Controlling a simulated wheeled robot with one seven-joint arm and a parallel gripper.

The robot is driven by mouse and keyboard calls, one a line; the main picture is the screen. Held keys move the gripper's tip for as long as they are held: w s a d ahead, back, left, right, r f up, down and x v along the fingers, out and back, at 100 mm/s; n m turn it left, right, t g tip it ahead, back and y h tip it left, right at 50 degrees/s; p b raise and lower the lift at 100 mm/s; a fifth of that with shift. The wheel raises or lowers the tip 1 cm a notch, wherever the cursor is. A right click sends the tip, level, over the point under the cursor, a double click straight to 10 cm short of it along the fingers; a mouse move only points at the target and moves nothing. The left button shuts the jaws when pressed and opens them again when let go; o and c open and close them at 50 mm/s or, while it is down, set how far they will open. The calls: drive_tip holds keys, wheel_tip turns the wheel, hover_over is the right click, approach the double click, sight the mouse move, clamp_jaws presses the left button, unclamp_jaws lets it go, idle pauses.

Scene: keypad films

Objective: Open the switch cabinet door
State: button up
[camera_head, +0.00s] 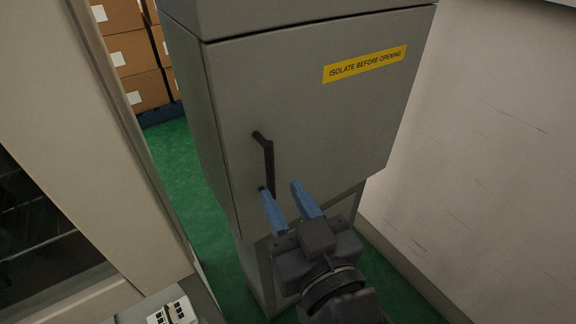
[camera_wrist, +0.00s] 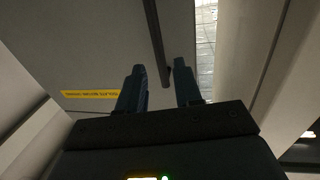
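The grey switch cabinet door (camera_head: 300,110) is closed and carries a yellow label (camera_head: 365,64) reading "ISOLATE BEFORE OPENING". A black bar handle (camera_head: 268,160) is fixed upright near the door's left edge. My gripper (camera_head: 283,190) has blue fingers spread apart, at the handle's lower end. In the wrist view the handle (camera_wrist: 157,45) runs down to between the tips of my gripper (camera_wrist: 160,72), with space visible on both sides. The yellow label (camera_wrist: 90,94) also shows there. The left finger covers part of the handle's lower end in the head view.
A beige panel with a dark window (camera_head: 105,150) stands at the left. A pale wall (camera_head: 480,150) is close on the right. Stacked cardboard boxes (camera_head: 135,55) stand behind at the left. Green floor (camera_head: 180,175) shows between panel and cabinet. A keypad (camera_head: 172,312) is at the bottom.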

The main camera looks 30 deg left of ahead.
sight(272, 175)
drive_tip(key=x, duration=0.6)
drive_tip(key=shift+w+a+p, duration=0.2)
drive_tip(key=shift+p, duration=0.15)
drive_tip(key=shift+c, duration=0.4)
clamp_jaws()
